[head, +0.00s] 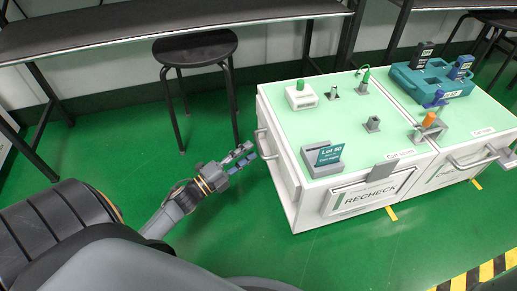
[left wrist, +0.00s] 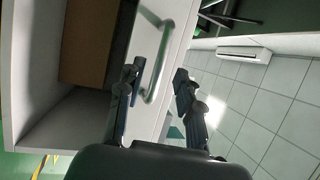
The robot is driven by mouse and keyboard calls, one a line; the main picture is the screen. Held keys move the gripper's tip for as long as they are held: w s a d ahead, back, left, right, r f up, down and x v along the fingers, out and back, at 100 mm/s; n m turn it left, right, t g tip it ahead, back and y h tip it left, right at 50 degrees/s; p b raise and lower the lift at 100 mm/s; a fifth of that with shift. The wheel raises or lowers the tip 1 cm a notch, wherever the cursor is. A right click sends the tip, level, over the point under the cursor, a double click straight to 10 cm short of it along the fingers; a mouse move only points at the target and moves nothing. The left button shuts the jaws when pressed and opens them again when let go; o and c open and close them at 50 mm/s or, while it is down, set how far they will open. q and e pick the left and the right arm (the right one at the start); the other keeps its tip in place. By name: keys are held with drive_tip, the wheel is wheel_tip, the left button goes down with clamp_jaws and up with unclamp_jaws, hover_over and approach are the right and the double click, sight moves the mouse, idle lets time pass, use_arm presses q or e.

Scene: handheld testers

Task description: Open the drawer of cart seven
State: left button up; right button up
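A white cart (head: 283,160) with a pale green top and a RECHECK front panel stands right of centre in the head view. Its label is too small to read as a cart number. A bar handle (head: 264,144) is on its left side; it also shows in the left wrist view (left wrist: 158,65) on a white panel. My left gripper (head: 244,157) is just left of this handle. In the left wrist view its fingers (left wrist: 156,78) are apart, one on each side of the handle, without visible contact. My right gripper is out of view.
A second cart (head: 465,152) adjoins on the right, with a teal case (head: 432,80) on top. A black stool (head: 195,48) and a dark bench (head: 150,25) stand behind. Green floor is clear left of the cart. The wrist view shows an open hollow with a brown panel (left wrist: 88,42) beside the handle panel.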

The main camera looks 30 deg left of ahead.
sight(258, 143)
use_arm(q)
drive_tip(key=b+x, duration=0.1)
drive_tip(key=x, duration=0.4)
drive_tip(key=shift+s, duration=0.1)
clamp_jaws()
